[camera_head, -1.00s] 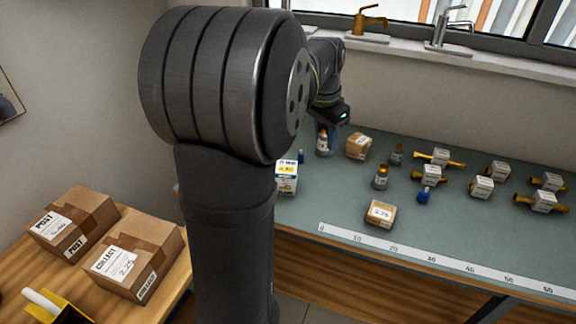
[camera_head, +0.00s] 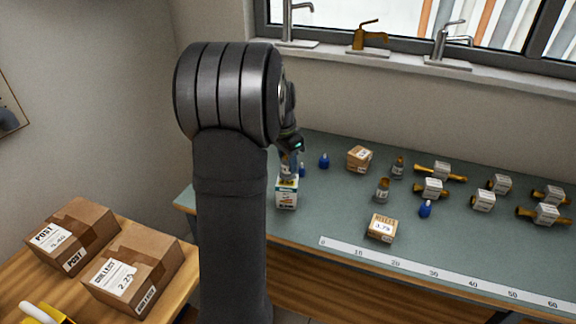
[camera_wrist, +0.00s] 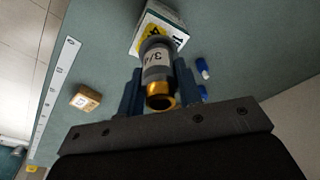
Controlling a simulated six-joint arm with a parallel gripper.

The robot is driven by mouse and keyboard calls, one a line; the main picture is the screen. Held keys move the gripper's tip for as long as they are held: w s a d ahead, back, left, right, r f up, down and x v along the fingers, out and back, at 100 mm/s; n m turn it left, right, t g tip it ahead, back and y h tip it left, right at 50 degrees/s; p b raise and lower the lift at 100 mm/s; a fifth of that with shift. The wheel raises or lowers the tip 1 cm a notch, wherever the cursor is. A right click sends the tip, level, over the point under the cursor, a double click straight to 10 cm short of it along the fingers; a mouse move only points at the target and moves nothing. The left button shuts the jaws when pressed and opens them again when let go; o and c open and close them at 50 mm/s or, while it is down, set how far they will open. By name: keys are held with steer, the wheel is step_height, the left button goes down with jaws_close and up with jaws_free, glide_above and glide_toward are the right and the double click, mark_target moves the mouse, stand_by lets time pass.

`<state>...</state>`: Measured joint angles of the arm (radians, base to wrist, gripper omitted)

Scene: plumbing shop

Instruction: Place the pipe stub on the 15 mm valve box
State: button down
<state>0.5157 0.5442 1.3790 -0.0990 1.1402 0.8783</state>
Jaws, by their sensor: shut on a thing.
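The pipe stub (camera_wrist: 157,58) is a grey cylinder with a "3/4" label and a brass end nearest the wrist camera. My gripper (camera_wrist: 158,76) is shut on it, with a blue finger on each side. In the head view my gripper (camera_head: 289,166) is at the white valve box (camera_head: 287,194), just over its top. I cannot tell whether the stub touches the box. In the head view the stub is largely hidden by the gripper.
Small blue items (camera_head: 323,160) stand near the box, one (camera_head: 302,170) close behind its right side. Cardboard boxes (camera_head: 359,159) (camera_head: 382,228), more stubs (camera_head: 383,190) and several tagged brass valves lie rightward. A ruler strip (camera_head: 430,271) runs along the front edge.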

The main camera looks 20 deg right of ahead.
mark_target(284, 159)
steer(key=shift+f, duration=0.8)
steer(key=c, duration=1)
jaws_free()
steer(key=shift+f, duration=0.15)
steer(key=r, duration=0.4)
steer(key=a+r, duration=0.1)
steer(key=r, duration=0.7)
steer(key=shift+s+a+r, duration=0.1)
steer(key=shift+s+a, duration=0.1)
